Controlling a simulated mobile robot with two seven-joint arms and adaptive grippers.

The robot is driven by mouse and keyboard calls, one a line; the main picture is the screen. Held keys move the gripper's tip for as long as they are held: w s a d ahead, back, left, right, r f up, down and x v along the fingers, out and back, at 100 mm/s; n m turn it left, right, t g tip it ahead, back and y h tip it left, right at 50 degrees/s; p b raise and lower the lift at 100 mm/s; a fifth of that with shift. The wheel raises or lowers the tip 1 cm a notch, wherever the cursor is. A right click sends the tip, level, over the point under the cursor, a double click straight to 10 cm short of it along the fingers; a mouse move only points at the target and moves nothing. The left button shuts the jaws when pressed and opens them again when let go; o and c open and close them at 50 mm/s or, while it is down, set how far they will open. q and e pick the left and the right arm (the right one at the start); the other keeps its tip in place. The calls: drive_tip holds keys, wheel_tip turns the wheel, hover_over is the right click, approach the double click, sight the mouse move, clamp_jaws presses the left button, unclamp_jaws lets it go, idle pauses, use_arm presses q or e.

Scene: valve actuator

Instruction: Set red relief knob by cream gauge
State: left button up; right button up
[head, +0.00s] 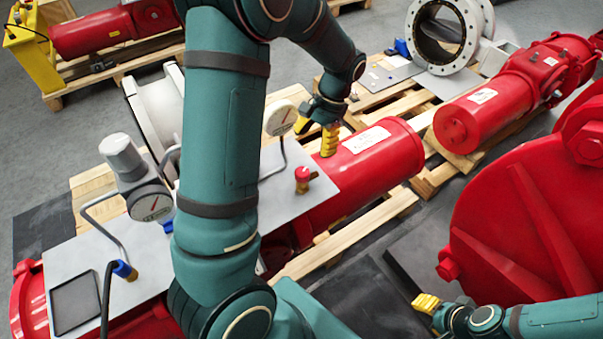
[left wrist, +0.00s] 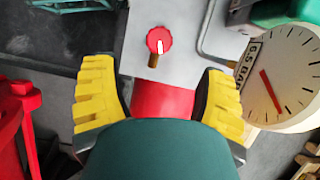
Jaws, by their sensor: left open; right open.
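The red relief knob (head: 303,174) stands on a brass stem on the grey panel (head: 318,192). In the left wrist view the knob (left wrist: 160,38) shows a white mark on its face. The cream gauge (head: 279,118) stands on a bent pipe beside it. In the left wrist view the gauge (left wrist: 288,78) has a red needle and a label that seems to read 6.5 BAR. My left gripper (head: 316,131) is open and empty, apart from the knob; its yellow fingers (left wrist: 160,98) frame the view below the knob. My right gripper (head: 427,303) is open, far right of the panel.
A second gauge (head: 150,202) with a grey cylinder stands at the panel's left, partly behind my left arm. A red actuator cylinder (head: 378,158) lies under the panel on a wooden pallet (head: 350,235). A large red flanged body (head: 530,220) stands at the right.

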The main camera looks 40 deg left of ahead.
sight(302, 172)
use_arm(q)
drive_tip(key=b+x, duration=0.2)
drive_tip(key=x, duration=0.8)
drive_tip(key=shift+f, duration=0.1)
drive_tip(key=c, duration=1.2)
